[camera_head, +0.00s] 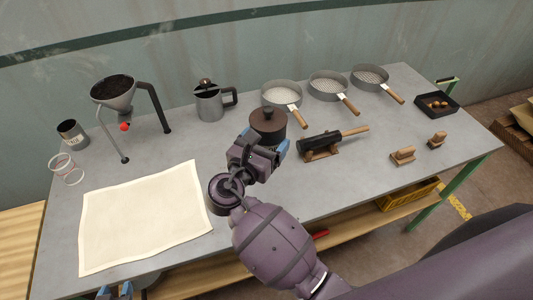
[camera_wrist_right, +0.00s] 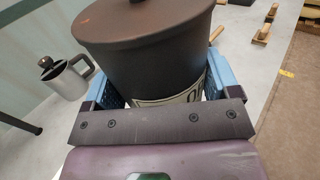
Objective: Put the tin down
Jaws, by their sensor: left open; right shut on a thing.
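The tin (camera_head: 268,124) is a dark brown round canister with a knobbed lid and a pale label low on its side. My right gripper (camera_head: 264,144) is shut on it, with a blue finger on each side. The tin fills the top of the right wrist view (camera_wrist_right: 150,60) and looks upright. Whether its base touches the table (camera_head: 225,150) is hidden by the gripper. My left gripper (camera_head: 115,291) shows only its blue fingertips at the bottom left, in front of the table edge, open and empty.
A cream sheet (camera_head: 140,218) covers the table's left front. A hopper on legs (camera_head: 115,93), a steel jug (camera_head: 210,103) and several sieves (camera_head: 282,94) stand behind. A dark wooden-handled tool (camera_head: 325,141) lies on a rest right of the tin. A black tray (camera_head: 437,105) is far right.

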